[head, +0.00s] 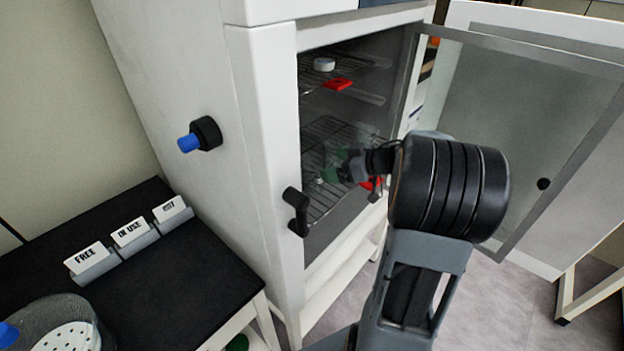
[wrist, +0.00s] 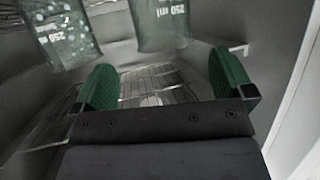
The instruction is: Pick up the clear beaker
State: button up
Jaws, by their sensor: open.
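In the wrist view two clear vessels marked 250 ml show at the top. The left clear beaker (wrist: 62,38) is speckled with white spots, and the other clear beaker (wrist: 160,24) stands to its right, in front of my right-of-middle jaw space. Their upper parts are cut off by the frame. My gripper (wrist: 163,82) has green pads set wide apart with nothing between them. In the head view my gripper (head: 334,166) reaches through the open doorway over the lower wire shelf (head: 322,204). The beakers are hard to make out there.
The freeze dryer (head: 262,130) stands with its glass door (head: 530,130) swung open to the right. The upper shelf holds a white round item (head: 323,64) and a red tag (head: 337,84). A black table (head: 190,270) with label holders (head: 131,234) stands at left.

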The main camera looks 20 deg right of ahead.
aim_at(314, 166)
jog(key=shift+s+b+x, duration=0.2)
jog(key=shift+b+x, duration=0.2)
jog(key=shift+x, duration=3.3)
jog(key=shift+a+f, duration=0.1)
jog(key=shift+a, duration=0.1)
jog(key=shift+c, duration=0.4)
jog(key=c, duration=0.9)
jog(key=shift+c, duration=0.3)
